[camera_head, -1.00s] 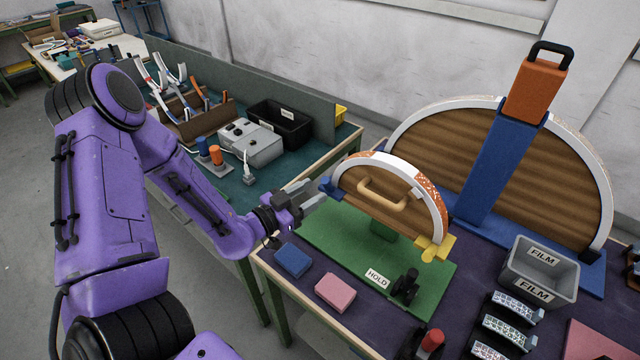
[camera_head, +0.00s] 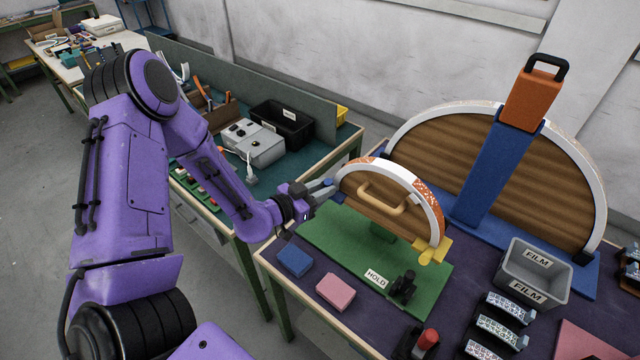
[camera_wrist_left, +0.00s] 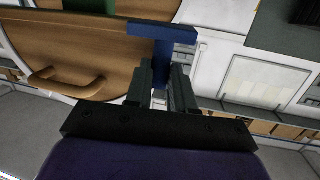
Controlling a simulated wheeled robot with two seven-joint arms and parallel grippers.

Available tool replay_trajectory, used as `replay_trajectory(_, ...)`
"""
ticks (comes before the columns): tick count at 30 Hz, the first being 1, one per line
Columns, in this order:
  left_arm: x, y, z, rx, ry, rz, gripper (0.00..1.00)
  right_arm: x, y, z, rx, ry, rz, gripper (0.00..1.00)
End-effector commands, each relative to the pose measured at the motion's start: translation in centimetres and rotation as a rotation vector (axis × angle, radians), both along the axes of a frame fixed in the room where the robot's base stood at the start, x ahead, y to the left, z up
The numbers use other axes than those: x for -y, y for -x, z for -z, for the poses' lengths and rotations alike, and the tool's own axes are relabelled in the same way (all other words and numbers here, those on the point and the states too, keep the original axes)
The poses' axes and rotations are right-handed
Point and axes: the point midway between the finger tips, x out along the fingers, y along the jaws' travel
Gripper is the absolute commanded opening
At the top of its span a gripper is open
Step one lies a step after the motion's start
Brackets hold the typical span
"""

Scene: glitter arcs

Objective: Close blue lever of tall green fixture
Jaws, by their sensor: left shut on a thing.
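The green fixture has a green base (camera_head: 330,240) and an upright half-round wooden panel (camera_head: 375,196) with a tan handle and a white and orange speckled rim. Its blue lever (camera_head: 333,194) is at the panel's left end, partly hidden by my fingers. In the left wrist view the blue lever (camera_wrist_left: 165,32) is T-shaped, its stem running down between the fingers. My left gripper (camera_head: 326,187) is shut on the lever; it also shows in the left wrist view (camera_wrist_left: 160,85). A yellow lever (camera_head: 433,251) sits at the panel's right end. My right gripper is not in view.
A larger half-round panel (camera_head: 450,140) with a blue and orange arm (camera_head: 500,160) stands behind. A blue block (camera_head: 294,260), a pink block (camera_head: 335,292) and a black clamp-like part (camera_head: 404,287) lie in front. A grey FILM bin (camera_head: 535,272) is at right.

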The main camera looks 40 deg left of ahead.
Motion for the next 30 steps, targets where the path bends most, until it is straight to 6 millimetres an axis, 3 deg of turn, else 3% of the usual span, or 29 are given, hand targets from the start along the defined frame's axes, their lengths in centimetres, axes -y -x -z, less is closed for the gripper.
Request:
replay_trajectory(1, 0.1, -0.2, -1.6, -0.053, -0.014, 0.006, 0.00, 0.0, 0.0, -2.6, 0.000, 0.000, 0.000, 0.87)
replay_trajectory(6, 0.1, -0.9, -1.6, -0.212, -0.024, 0.003, 0.00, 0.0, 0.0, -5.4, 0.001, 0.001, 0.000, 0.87)
replay_trajectory(20, 0.1, -1.3, -0.9, -0.298, -0.023, -0.002, 0.00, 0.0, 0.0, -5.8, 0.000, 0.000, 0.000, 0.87)
replay_trajectory(21, 0.1, -1.3, -0.9, -0.298, -0.023, -0.002, 0.36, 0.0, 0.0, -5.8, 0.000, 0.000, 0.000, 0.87)
replay_trajectory(22, 0.1, -1.3, -0.9, -0.298, -0.023, -0.002, 0.46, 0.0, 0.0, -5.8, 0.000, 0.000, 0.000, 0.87)
replay_trajectory(30, 0.0, -1.2, -0.9, -0.298, -0.023, -0.002, 0.48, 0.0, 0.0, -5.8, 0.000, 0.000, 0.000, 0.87)
